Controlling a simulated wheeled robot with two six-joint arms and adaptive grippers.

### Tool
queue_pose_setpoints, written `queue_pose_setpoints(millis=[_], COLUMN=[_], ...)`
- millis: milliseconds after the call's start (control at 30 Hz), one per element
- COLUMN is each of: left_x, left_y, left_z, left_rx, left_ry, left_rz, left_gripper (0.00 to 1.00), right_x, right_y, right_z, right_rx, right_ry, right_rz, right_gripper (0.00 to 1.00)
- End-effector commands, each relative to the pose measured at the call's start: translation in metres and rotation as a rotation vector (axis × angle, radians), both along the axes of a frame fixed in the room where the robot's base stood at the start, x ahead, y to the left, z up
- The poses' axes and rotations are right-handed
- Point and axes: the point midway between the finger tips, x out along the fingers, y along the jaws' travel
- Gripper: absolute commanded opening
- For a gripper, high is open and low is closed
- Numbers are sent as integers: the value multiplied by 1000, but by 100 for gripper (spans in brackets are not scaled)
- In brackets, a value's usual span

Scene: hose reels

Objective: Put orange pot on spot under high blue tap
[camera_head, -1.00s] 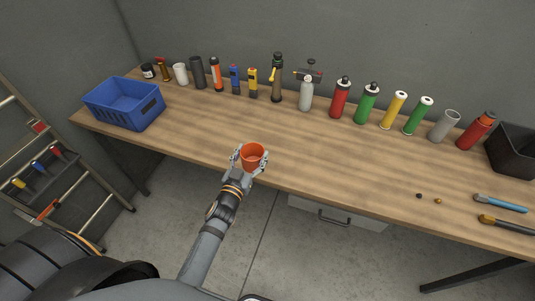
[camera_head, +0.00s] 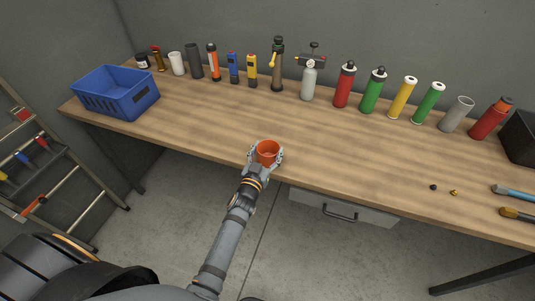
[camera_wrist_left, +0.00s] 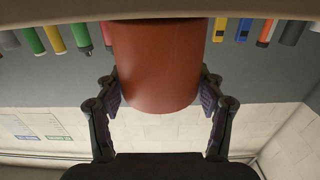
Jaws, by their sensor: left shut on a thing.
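The orange pot (camera_head: 267,152) is held upright in my left gripper (camera_head: 266,158), at the front edge of the wooden table. In the left wrist view the pot (camera_wrist_left: 158,65) fills the upper middle, with my left gripper's fingers (camera_wrist_left: 158,100) closed on both its sides. Whether the pot touches the table cannot be told. No high blue tap and no marked spot can be made out in these views. My right gripper is out of view.
The wooden table (camera_head: 340,165) is clear in its middle. A blue crate (camera_head: 117,108) stands at its left end. Bottles and tools, including a red bottle (camera_head: 344,86), line the back. A black bin (camera_head: 520,137) is at the right. A ladder (camera_head: 60,195) leans at left.

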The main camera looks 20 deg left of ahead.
Motion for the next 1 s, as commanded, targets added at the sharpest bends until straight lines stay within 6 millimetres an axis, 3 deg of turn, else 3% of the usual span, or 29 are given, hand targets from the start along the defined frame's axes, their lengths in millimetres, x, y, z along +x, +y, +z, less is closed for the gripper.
queue_pose_setpoints(millis=[167, 200, 367, 733, 867, 1000], left_x=[0, 0, 0, 0, -22, -57], left_y=[0, 0, 0, 0, 1, 2], left_z=[-3, -3, -2, 4, 1, 2], left_rx=[0, 0, 0, 0, 0, -1], left_ry=[-1, 0, 0, -1, 3, 4], left_rz=[0, 0, 0, 0, 0, 0], left_gripper=[34, 72, 91, 91, 91, 91], right_x=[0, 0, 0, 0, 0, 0], right_y=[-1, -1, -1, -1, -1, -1], right_z=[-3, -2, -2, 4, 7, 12], right_rx=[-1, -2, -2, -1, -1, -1], right_ry=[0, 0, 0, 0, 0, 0], right_rz=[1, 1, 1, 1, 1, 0], right_gripper=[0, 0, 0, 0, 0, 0])
